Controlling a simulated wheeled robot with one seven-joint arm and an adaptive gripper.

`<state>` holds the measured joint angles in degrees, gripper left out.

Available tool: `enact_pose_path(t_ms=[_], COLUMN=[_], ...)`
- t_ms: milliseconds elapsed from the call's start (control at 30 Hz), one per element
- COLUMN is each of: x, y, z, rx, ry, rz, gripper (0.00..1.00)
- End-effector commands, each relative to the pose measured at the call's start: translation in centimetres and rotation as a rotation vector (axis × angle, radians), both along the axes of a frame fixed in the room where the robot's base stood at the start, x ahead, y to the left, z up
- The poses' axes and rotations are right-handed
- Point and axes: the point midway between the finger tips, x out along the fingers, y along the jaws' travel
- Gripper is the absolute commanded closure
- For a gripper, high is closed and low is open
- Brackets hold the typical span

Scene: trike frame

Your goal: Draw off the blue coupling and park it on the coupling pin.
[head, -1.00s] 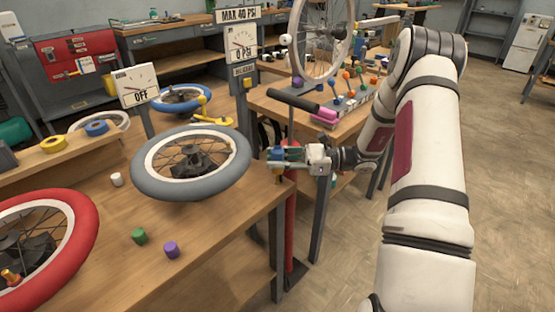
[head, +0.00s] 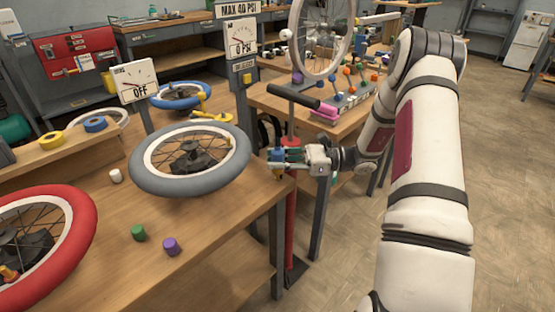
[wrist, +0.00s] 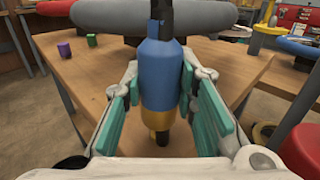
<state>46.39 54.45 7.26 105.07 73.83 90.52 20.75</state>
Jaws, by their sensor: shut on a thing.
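The blue coupling (wrist: 160,78) stands upright between the teal finger pads in the wrist view, with a gold lower part and a dark stem at its top. My gripper (wrist: 160,98) is shut on it. In the head view my gripper (head: 282,157) holds the coupling (head: 276,155) at the table's right edge, just right of the grey tyre (head: 146,182). I cannot tell whether the coupling is still joined to anything above or below. I cannot make out the coupling pin.
The wooden table (head: 215,225) carries a green cap (head: 139,233), a purple cap (head: 171,247) and a white cap (head: 116,175). A red wheel (head: 80,215) lies at left. A red pump (head: 291,225) with a black handle stands by the table edge. A gauge (head: 240,37) stands behind.

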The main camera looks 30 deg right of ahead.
Motion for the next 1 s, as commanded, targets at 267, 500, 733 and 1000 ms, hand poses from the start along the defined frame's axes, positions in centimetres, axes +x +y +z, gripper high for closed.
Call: enact_pose_path(t_ms=[267, 500, 733, 1000], x=[0.0, 0.0, 0.0, 0.0], y=[0.0, 0.0, 0.0, 0.0], z=[-0.7, -1.2, -1.7, -1.9], rx=[0.001, 0.001, 0.001, 0.001], ry=[0.0, 0.0, 0.0, 0.0], rz=[0.0, 0.0, 0.0, 0.0], gripper=[1.0, 1.0, 1.0, 0.5])
